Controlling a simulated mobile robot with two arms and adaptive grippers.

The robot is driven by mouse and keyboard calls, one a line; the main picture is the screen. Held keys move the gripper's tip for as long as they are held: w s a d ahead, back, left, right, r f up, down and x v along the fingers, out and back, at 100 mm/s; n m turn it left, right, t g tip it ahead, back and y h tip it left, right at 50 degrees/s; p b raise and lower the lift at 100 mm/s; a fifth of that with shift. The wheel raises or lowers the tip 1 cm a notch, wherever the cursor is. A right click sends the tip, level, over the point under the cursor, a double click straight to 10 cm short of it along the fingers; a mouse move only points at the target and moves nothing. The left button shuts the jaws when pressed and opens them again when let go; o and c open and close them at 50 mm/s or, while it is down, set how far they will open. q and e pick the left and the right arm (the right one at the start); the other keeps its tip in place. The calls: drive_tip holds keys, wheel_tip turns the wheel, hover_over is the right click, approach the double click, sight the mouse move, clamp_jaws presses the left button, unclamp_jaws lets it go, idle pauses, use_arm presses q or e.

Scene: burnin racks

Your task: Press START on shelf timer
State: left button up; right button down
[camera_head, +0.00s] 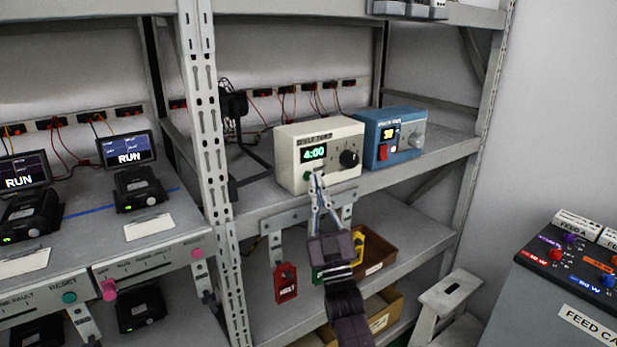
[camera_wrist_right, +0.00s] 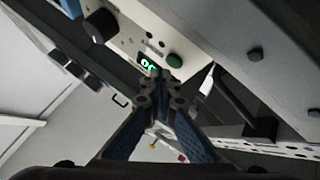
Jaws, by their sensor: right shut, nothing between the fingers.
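The cream shelf timer (camera_head: 334,172) stands on the middle shelf, its green display (camera_head: 313,153) reading 4:00 and a black knob at its right. Its green button (camera_head: 307,176) is low on the front face. My right gripper (camera_head: 317,177) is shut and empty, its tips at the lower front of the timer, just right of the green button. In the right wrist view the shut tips (camera_wrist_right: 161,75) appear close to the green button (camera_wrist_right: 175,61); whether they touch anything I cannot tell. The button's label is not readable. My left gripper is not in view.
A blue unit (camera_head: 405,155) with a red switch stands right of the timer. A rack upright (camera_head: 206,130) is to the left. Red and yellow tags (camera_head: 286,283) hang below the shelf edge, above brown bins. A control console (camera_head: 545,290) is at right.

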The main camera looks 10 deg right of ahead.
drive_tip(key=shift+w+a+b, duration=0.15)
drive_tip(key=shift+w+b, duration=0.2)
drive_tip(key=shift+w, duration=0.05)
drive_tip(key=shift+w+a+b, duration=0.15)
drive_tip(key=shift+w+b, duration=0.2)
drive_tip(key=shift+b, duration=0.05)
idle(0.6)
drive_tip(key=shift+s, duration=0.1)
drive_tip(key=shift+s+p, duration=0.3)
drive_tip(key=shift+p, duration=0.15)
drive_tip(key=shift+s+d, duration=0.3)
drive_tip(key=shift+s, duration=0.1)
